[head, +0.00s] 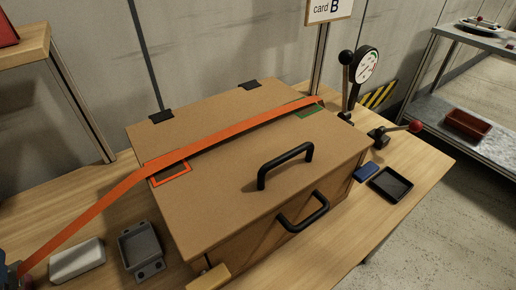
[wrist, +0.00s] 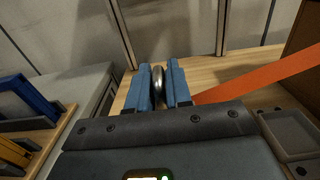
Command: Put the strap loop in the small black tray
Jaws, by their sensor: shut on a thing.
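An orange strap (head: 235,131) lies across the lid of a closed brown box (head: 225,190) and runs down to the lower left corner, to my gripper (head: 8,276), partly cut off there. In the wrist view my gripper (wrist: 160,70) has its blue fingers shut on a rounded metallic piece, seemingly the strap loop (wrist: 158,72), mostly hidden between them. The orange strap leads off to the right from behind the fingers. The small black tray (head: 391,185) sits on the bench right of the box, apart from my gripper, and looks empty.
A dark blue block (head: 367,171) lies beside the black tray. A lever with a red knob (head: 415,126) and a gauge (head: 367,64) stand behind it. A grey tray (head: 140,246) and pale block (head: 77,260) lie left of the box. Black handles (head: 285,165) project from the box.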

